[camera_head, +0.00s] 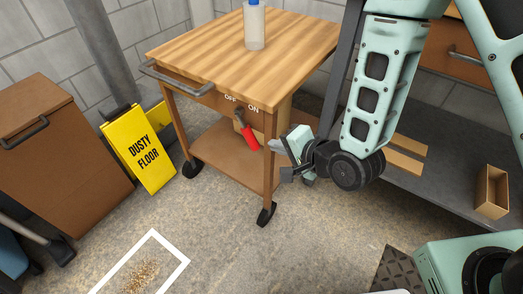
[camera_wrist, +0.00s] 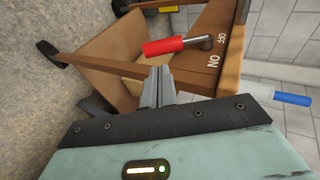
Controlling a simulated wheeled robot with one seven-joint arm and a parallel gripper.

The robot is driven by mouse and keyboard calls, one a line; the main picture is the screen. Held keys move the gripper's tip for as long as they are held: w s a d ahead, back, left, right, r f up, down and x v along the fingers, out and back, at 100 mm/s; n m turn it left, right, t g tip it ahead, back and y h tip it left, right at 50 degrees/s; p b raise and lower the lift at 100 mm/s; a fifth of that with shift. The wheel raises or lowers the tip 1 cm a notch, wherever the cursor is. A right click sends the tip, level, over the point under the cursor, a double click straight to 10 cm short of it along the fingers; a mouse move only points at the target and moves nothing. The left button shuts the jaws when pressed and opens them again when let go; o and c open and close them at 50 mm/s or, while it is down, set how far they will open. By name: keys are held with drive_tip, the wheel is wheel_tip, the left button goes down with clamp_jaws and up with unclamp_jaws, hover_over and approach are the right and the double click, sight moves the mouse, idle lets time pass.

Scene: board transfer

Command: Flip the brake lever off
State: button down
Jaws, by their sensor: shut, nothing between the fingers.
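The brake lever (camera_head: 248,134) has a red grip and a grey pivot on the front of a wooden cart (camera_head: 188,60). In the head view its grip hangs down and slants to the right, below the white OFF and ON labels. In the wrist view the red lever (camera_wrist: 178,46) lies just beyond my fingertips, with OFF and ON lettering beside its pivot. My gripper (camera_head: 275,147) is to the right of the lever, near the cart's right front leg. In the wrist view my gripper (camera_wrist: 158,70) is shut and empty, apart from the lever.
A bottle with a blue cap (camera_head: 254,26) stands on the cart top. A yellow DUSTY FLOOR sign (camera_head: 140,150) and a brown cabinet (camera_head: 55,150) stand at left. A white frame around debris (camera_head: 150,235) lies on the floor. An open box (camera_head: 491,192) is at right.

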sight(255, 141)
drive_tip(key=shift+b+x, duration=1.5)
drive_tip(key=shift+b, duration=2.7)
drive_tip(key=shift+b+x, duration=0.7)
drive_tip(key=shift+x, duration=1.2)
